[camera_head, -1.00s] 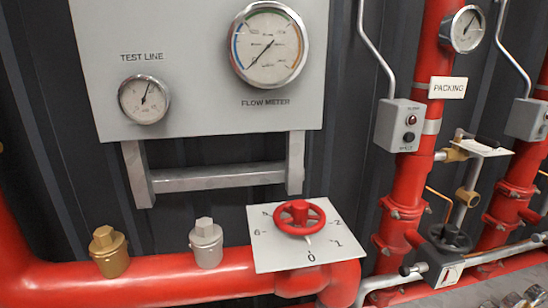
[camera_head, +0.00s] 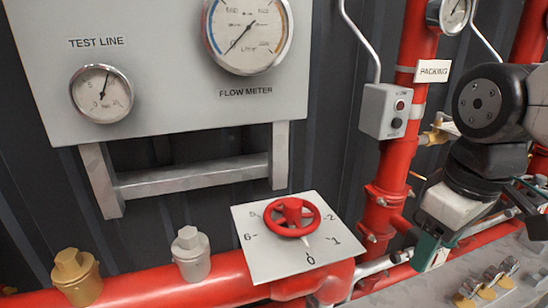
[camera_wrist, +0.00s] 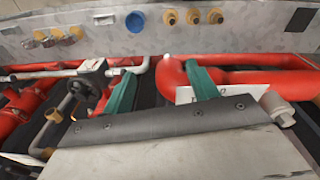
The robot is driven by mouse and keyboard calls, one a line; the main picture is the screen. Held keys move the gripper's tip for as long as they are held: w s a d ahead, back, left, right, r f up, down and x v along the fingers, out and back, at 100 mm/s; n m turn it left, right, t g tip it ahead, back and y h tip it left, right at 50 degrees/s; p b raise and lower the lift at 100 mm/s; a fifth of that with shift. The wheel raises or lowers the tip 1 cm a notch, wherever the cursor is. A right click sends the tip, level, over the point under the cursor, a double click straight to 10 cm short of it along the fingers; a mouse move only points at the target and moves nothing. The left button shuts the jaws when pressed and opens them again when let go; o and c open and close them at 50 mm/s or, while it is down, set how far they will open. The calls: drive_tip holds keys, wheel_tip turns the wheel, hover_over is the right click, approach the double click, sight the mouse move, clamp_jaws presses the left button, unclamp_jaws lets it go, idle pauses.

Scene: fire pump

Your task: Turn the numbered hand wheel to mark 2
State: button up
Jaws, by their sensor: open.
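The red hand wheel (camera_head: 292,217) sits on a square white number plate (camera_head: 262,262) above the red horizontal pipe. Its white pointer points at 0; the mark 2 is at the plate's upper right. My gripper (camera_head: 432,252) is in the head view, low on the right, apart from the wheel and to its right. In the wrist view, the two green fingers of my gripper (camera_wrist: 163,84) are spread apart with nothing held between them. Part of the white plate (camera_wrist: 245,93) shows beside the right finger; the wheel is not clearly visible there.
A grey panel with the test line gauge (camera_head: 101,94) and flow meter (camera_head: 248,35) is above left. Brass (camera_head: 76,277) and silver (camera_head: 190,254) caps stand left of the plate. Red vertical pipes and a grey switch box (camera_head: 391,111) are on the right. A black valve wheel (camera_wrist: 88,92) shows in the wrist view.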

drive_tip(key=w+a+r+n, duration=0.4)
drive_tip(key=w+a+n, duration=0.4)
drive_tip(key=n, duration=0.4)
drive_tip(key=r+n+g, duration=0.1)
drive_tip(key=r+n, duration=0.1)
drive_tip(key=n, duration=1)
hover_over(293, 202)
drive_tip(key=shift+s+d+f, duration=0.1)
drive_tip(key=shift+d+f, duration=0.1)
drive_tip(key=shift+d, duration=0.15)
drive_tip(key=shift+a+n, duration=0.35)
drive_tip(key=shift+n, duration=0.05)
drive_tip(key=shift+f, duration=3.9)
